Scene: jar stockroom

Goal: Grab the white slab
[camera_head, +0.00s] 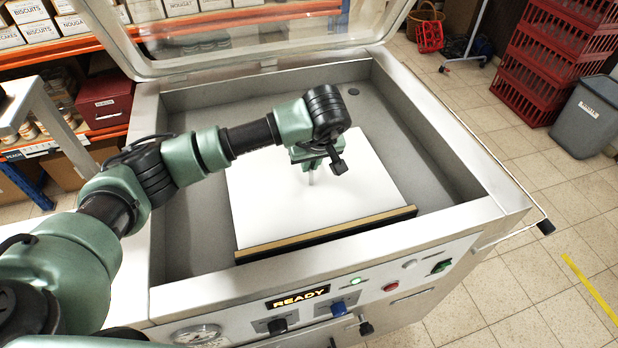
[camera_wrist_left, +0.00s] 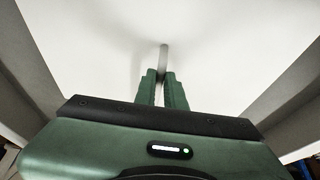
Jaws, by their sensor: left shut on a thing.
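The white slab (camera_head: 270,200) lies inside the open metal chamber of a machine, behind a gold and black bar along its front edge. A thin grey peg (camera_head: 311,178) stands up at the slab's middle. My left gripper (camera_head: 314,163) is over the slab with its fingers pointing down, shut on the upper part of the peg. In the left wrist view, the slab (camera_wrist_left: 90,45) fills most of the picture, and the green fingers (camera_wrist_left: 164,80) close around the grey peg (camera_wrist_left: 164,57). My right gripper is not in view.
The chamber's metal walls (camera_head: 425,120) surround the slab, and its clear lid (camera_head: 240,40) is raised at the back. The front panel has a lit READY display (camera_head: 297,297), knobs and a gauge. Red crates (camera_head: 556,60) and a grey bin (camera_head: 590,115) stand on the tiled floor at right.

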